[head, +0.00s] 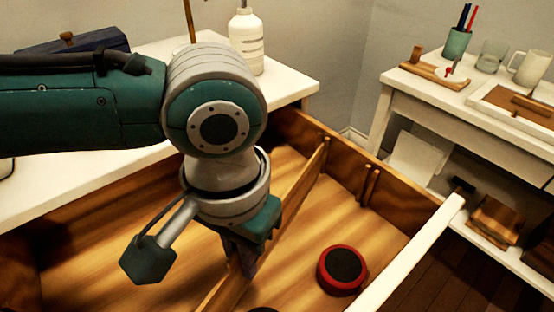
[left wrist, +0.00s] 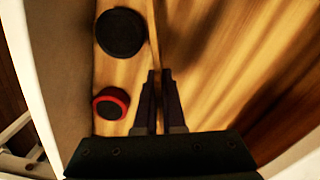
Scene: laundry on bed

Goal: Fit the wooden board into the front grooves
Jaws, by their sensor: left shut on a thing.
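The wooden board (head: 308,174) stands on edge as a thin divider across the open wooden drawer (head: 408,207). My left gripper (head: 243,264) reaches down over it and is shut on it. In the left wrist view, the board (left wrist: 154,38) runs up from between the fingertips (left wrist: 158,76). A pair of upright strips (head: 369,186) on the drawer's far side wall forms a groove, to the right of the board's far end. Whether that end touches the wall is unclear. My right gripper is not in view.
A red and black round thing (head: 342,270) lies in the drawer, right of the board. A larger black round thing (left wrist: 121,33) lies close beside the board. The drawer's white front (head: 410,255) borders it. A white bottle (head: 245,42) stands on the cabinet top.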

